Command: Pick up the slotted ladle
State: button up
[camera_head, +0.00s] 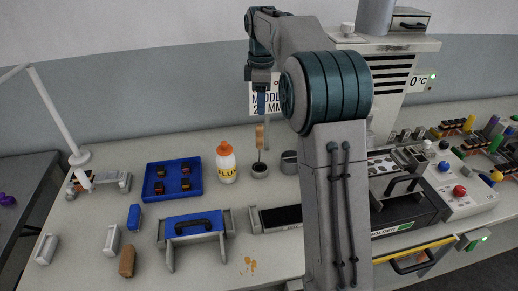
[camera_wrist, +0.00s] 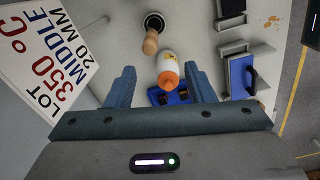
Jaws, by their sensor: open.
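A tool with a wooden handle (camera_head: 260,136) stands upright in a small dark round pot (camera_head: 259,171), behind the middle of the bench; it looks like the slotted ladle, but its head is hidden. In the wrist view the handle (camera_wrist: 151,42) rises from the pot (camera_wrist: 154,19), beyond the fingertips and slightly left of centre. My gripper (camera_head: 262,103) hangs above the handle in the head view. In the wrist view my gripper (camera_wrist: 159,68) is open, with nothing between its fingers, and apart from the handle.
A white glue bottle with an orange cap (camera_head: 226,162) stands left of the pot. A blue tray (camera_head: 174,180) lies farther left, and a grey cup (camera_head: 289,162) is close on the right. A sign (camera_wrist: 48,48) stands near my gripper. A blue-topped fixture (camera_head: 194,225) is in front.

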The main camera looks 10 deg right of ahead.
aim_at(260, 135)
jog(key=shift+w+f+n, duration=0.35)
jog(key=shift+w+n, duration=0.05)
jog(key=shift+w, duration=0.3)
notch_tip(260, 135, down, 8)
jog(key=shift+f, duration=0.15)
jog(key=shift+w+f+p, duration=0.15)
jog(key=shift+f+p, duration=0.1)
jog(key=shift+f, duration=1.05)
jog(key=shift+w+f+p, duration=0.15)
jog(key=shift+f+p, duration=0.05)
jog(key=shift+f, duration=1.05)
grip_shut()
